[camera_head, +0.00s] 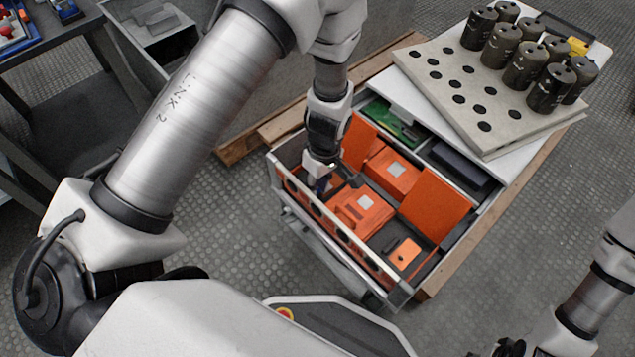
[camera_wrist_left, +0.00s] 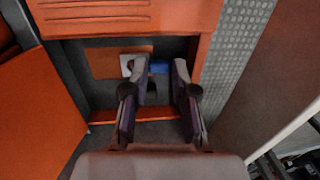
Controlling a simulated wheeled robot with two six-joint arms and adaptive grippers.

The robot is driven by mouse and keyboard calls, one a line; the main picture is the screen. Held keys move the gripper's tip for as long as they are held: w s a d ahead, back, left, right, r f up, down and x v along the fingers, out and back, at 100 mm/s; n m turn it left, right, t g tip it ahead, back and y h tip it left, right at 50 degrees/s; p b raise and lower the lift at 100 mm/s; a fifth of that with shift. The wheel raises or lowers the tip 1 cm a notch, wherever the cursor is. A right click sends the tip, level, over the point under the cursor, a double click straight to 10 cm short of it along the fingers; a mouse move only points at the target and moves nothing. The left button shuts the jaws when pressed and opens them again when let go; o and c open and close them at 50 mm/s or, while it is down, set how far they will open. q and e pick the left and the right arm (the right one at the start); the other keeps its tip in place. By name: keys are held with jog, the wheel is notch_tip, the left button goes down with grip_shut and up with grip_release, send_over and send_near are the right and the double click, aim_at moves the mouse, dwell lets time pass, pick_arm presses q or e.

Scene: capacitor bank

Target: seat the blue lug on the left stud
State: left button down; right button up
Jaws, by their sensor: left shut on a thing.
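My left gripper (camera_head: 322,184) reaches down into the left part of an open drawer with orange parts. In the left wrist view its two fingers (camera_wrist_left: 161,78) are shut on the blue lug (camera_wrist_left: 160,69), which shows as a small blue piece between the tips. I cannot make out the left stud in either view. My right gripper (camera_head: 512,348) shows only in part at the bottom right edge, and its jaws are unclear.
The drawer's front wall (camera_head: 340,238) and upright orange panels (camera_head: 434,204) stand close around the left gripper. Orange boxes (camera_head: 361,208) fill the middle. Several dark cylinders (camera_head: 551,88) stand on a holed grey board (camera_head: 452,80) at the back right.

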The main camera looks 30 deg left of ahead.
pick_arm(q)
jog(key=shift+s+f, duration=0.2)
jog(key=shift+f, duration=0.1)
jog(key=c, duration=0.9)
grip_release()
jog(key=shift+o, duration=0.2)
jog(key=shift+w+f, duration=0.1)
jog(key=shift+f, duration=0.05)
jog(key=shift+w+r, duration=0.1)
jog(key=shift+r, duration=0.1)
jog(key=shift+r, duration=0.25)
notch_tip(320, 180, up, 11)
jog(key=w, duration=0.1)
jog(key=shift+w+d, duration=0.25)
jog(key=shift+d, duration=0.05)
